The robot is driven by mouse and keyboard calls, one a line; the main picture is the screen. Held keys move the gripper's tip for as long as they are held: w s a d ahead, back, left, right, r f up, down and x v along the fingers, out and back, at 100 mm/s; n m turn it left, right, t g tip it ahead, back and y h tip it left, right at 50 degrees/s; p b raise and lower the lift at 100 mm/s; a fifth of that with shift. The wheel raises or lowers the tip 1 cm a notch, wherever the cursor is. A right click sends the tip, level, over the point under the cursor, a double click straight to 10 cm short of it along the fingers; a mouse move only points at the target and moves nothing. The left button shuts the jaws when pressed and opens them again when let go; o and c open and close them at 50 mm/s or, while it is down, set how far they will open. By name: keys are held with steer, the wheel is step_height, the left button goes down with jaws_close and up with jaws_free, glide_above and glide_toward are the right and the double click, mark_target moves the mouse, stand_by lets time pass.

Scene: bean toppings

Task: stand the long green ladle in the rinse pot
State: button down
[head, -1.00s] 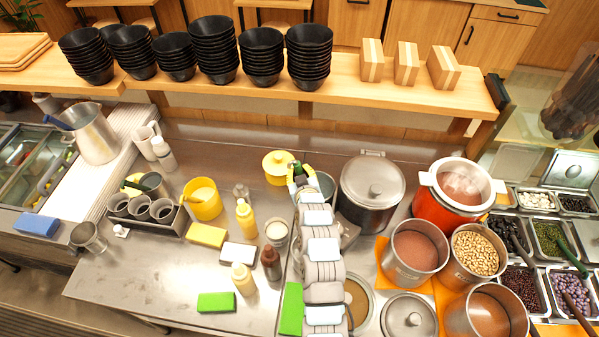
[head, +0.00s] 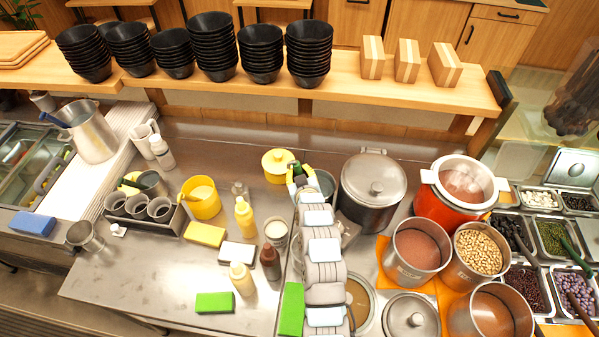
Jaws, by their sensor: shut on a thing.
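My gripper (head: 297,174) is at the far end of my arm, over the back middle of the steel counter, and is small in the head view. It is shut, with a bit of the green ladle (head: 299,168) showing at its tip; most of the ladle is hidden. A grey metal pot (head: 327,183), which looks like the rinse pot, stands just right of the gripper, partly hidden by my arm. I cannot tell whether the ladle is inside the pot or above it.
A large lidded pot (head: 373,190) stands close on the right, with a red warmer (head: 455,205) beyond it. Squeeze bottles (head: 245,218) and sponges crowd the left. A wooden shelf (head: 350,92) with bowls runs behind.

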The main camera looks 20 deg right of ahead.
steer(key=shift+a+f, duration=0.2)
steer(key=c, duration=0.9)
jaws_free()
steer(key=shift+s+a+r+p, duration=0.1)
steer(key=shift+a+r+p, duration=0.5)
steer(key=shift+r, duration=1.55)
steer(key=shift+s+a+r+p, duration=0.1)
steer(key=shift+a+r+p, duration=0.45)
steer(key=shift+r, duration=1.55)
steer(key=shift+s+a+r+p, duration=0.1)
steer(key=shift+a+r+p, duration=0.5)
steer(key=shift+r, duration=1.55)
steer(key=shift+d, duration=0.2)
